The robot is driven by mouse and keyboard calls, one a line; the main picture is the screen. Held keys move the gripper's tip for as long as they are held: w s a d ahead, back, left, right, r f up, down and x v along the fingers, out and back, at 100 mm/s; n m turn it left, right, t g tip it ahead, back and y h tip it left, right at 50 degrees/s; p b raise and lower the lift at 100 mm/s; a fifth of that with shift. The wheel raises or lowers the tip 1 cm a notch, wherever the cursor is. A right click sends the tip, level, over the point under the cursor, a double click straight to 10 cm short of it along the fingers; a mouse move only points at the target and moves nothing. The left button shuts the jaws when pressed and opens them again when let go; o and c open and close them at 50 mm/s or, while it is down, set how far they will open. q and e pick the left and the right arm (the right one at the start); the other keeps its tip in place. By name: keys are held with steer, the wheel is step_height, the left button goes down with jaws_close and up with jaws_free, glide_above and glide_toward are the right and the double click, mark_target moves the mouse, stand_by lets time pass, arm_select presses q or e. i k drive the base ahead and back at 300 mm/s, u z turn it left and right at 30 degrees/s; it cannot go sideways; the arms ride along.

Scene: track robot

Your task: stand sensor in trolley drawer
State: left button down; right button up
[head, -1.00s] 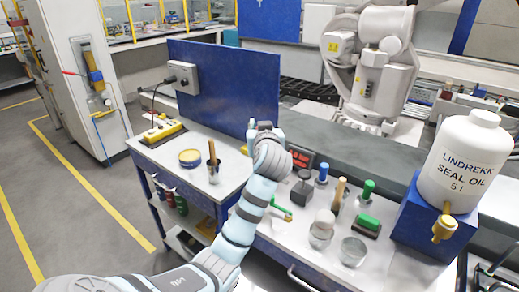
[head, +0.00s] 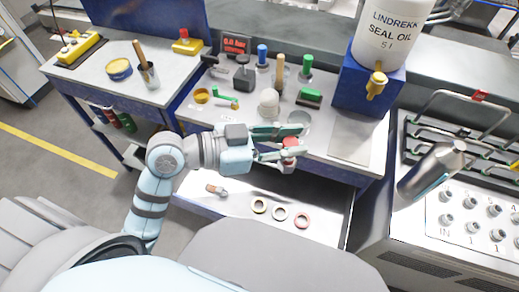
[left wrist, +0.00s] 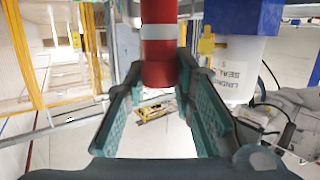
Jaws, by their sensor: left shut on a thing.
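My left gripper (head: 288,145) is shut on a red cylinder with a white band (head: 290,152), which I take to be the sensor. It is held above the back edge of the open trolley drawer (head: 235,205), in front of the worktop. In the left wrist view the red cylinder (left wrist: 158,60) stands between the teal fingers. My right gripper is not in view.
Behind the drawer, the worktop bears a white-headed tool (head: 268,101), a clear glass dish (head: 299,118), green-handled items (head: 306,66) and a blue stand (head: 361,85) with the oil jug (head: 388,35). A tilted metal cylinder (head: 430,172) is at right. The drawer floor has free room.

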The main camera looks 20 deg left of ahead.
mark_target(201, 186)
steer(key=k, duration=0.4)
steer(key=u, duration=2.8)
steer(key=i, duration=3.1)
steer(key=z, duration=5.85)
